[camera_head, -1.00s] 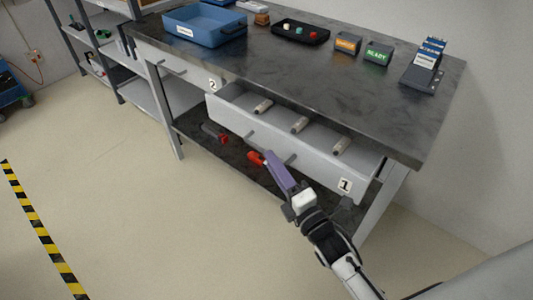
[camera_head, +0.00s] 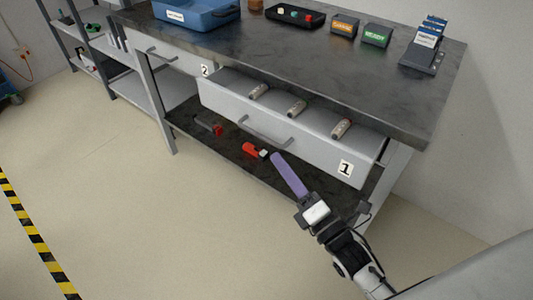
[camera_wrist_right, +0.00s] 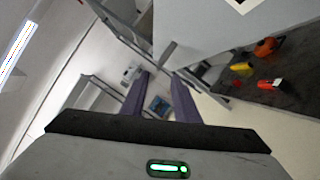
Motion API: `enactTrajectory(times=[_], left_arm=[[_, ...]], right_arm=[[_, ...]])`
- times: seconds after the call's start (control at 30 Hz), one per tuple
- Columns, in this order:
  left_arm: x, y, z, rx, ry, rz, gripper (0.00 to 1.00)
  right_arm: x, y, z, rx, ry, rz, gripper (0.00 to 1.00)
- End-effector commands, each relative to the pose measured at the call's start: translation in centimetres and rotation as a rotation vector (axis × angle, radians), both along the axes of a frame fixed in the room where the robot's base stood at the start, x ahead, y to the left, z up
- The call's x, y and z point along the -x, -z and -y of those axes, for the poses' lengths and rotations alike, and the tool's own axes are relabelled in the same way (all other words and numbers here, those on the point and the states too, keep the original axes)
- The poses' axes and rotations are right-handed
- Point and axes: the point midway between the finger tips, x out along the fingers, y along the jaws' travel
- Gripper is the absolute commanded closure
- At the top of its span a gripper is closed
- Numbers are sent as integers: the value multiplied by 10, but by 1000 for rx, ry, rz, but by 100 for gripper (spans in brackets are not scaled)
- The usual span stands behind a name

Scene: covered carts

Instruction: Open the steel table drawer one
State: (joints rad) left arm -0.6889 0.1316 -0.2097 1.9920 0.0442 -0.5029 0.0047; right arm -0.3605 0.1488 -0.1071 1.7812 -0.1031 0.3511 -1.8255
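The steel table (camera_head: 330,75) has drawer one (camera_head: 310,137), a grey drawer with a "1" label, pulled out. Its grey bar handle (camera_head: 265,133) is on the front. Several small cylindrical items, such as one (camera_head: 297,107), lie inside. My right gripper (camera_head: 276,158) has purple fingers and is just below and in front of the handle, apart from it. In the right wrist view its fingers (camera_wrist_right: 161,88) are spread with nothing between them; a grey bar (camera_wrist_right: 167,50), apparently the handle, lies beyond the tips. My left gripper is not in view.
Drawer two (camera_head: 175,55) beside it is shut. Red tools (camera_head: 250,148) lie on the lower shelf (camera_head: 230,155). A blue bin (camera_head: 195,14), a black tray (camera_head: 295,16) and small boxes (camera_head: 376,35) stand on the top. The floor at left is clear.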

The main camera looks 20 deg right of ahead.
Motion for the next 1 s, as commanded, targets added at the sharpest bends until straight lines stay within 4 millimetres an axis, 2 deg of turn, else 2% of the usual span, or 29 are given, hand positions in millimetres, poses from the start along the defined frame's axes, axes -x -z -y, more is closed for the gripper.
enactTrajectory(times=[0.03, 0.17, 0.27, 0.7, 1.0], left_arm=[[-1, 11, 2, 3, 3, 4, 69], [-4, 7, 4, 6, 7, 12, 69], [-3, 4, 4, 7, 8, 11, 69], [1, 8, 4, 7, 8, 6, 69], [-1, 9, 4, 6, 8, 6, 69]], right_arm=[[0, 9, 0, 36, -1, 25, 72], [-3, 3, 1, 81, 4, 56, 72], [-13, -2, -2, 84, 5, 60, 72], [-85, -17, -18, 82, 5, 56, 72], [-98, -20, -21, 81, 5, 54, 72]])
